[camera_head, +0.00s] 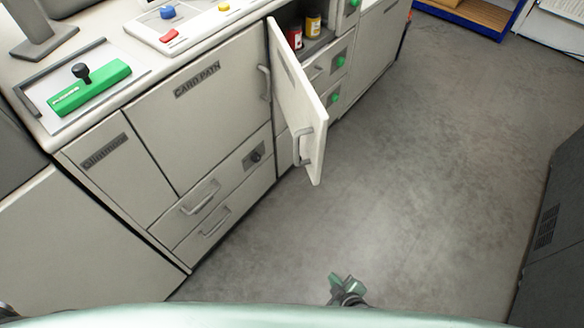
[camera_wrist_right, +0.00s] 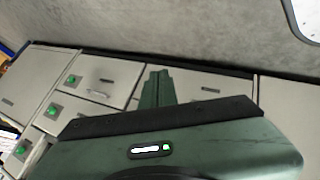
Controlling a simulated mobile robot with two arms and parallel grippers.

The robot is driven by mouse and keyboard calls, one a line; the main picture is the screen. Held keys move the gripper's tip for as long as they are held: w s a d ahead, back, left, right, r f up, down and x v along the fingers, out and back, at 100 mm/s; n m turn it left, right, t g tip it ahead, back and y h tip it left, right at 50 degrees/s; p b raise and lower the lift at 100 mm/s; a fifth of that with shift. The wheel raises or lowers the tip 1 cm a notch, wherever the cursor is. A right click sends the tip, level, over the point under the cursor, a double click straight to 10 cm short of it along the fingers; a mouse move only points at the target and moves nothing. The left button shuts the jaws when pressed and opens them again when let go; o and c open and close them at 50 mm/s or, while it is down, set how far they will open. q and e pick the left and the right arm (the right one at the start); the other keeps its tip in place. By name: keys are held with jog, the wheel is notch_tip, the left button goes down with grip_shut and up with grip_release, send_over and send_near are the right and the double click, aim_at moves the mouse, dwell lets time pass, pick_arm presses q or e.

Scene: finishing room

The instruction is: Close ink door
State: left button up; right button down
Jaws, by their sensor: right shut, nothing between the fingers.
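The ink door (camera_head: 299,110) is a white panel with a grey bar handle (camera_head: 305,146). In the head view it stands swung open from the machine front, its free edge out over the floor. Behind it is an open compartment (camera_head: 309,41) with a red can (camera_head: 295,37) and a yellow can (camera_head: 313,26) inside. My right gripper (camera_head: 345,284) is low at the bottom of the head view, over the floor, well apart from the door. Its green fingers show shut and empty in the right wrist view (camera_wrist_right: 157,88). My left gripper is out of view.
A dark cabinet (camera_head: 556,235) stands at the right edge. The grey floor (camera_head: 430,150) between them is clear.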

jog(key=w+a+r+n+t+y+b, duration=0.1)
jog(key=w+a+r+n+t, duration=0.15)
jog(key=w+a+r, duration=0.35)
jog(key=w+a+r+n+t+y+b, duration=0.1)
jog(key=w+a+r+n+t+y, duration=0.15)
jog(key=r, duration=0.55)
jog(key=w+a+r+n+t+y+b, duration=0.1)
jog(key=a+r+n, duration=0.1)
jog(key=r, duration=0.4)
jog(key=w+a+r+n+t+y, duration=0.1)
jog(key=r+n, duration=0.2)
jog(key=r, duration=0.3)
jog(key=w+a+r+n+t+y+b, duration=0.1)
jog(key=w+a+r+n, duration=0.1)
jog(key=r, duration=0.4)
jog(key=w+p, duration=0.3)
jog(key=w, duration=0.5)
jog(key=shift+w+a+h, duration=0.25)
jog(key=shift+w+h, duration=0.15)
jog(key=shift+h, duration=0.05)
jog(key=shift+r, duration=0.1)
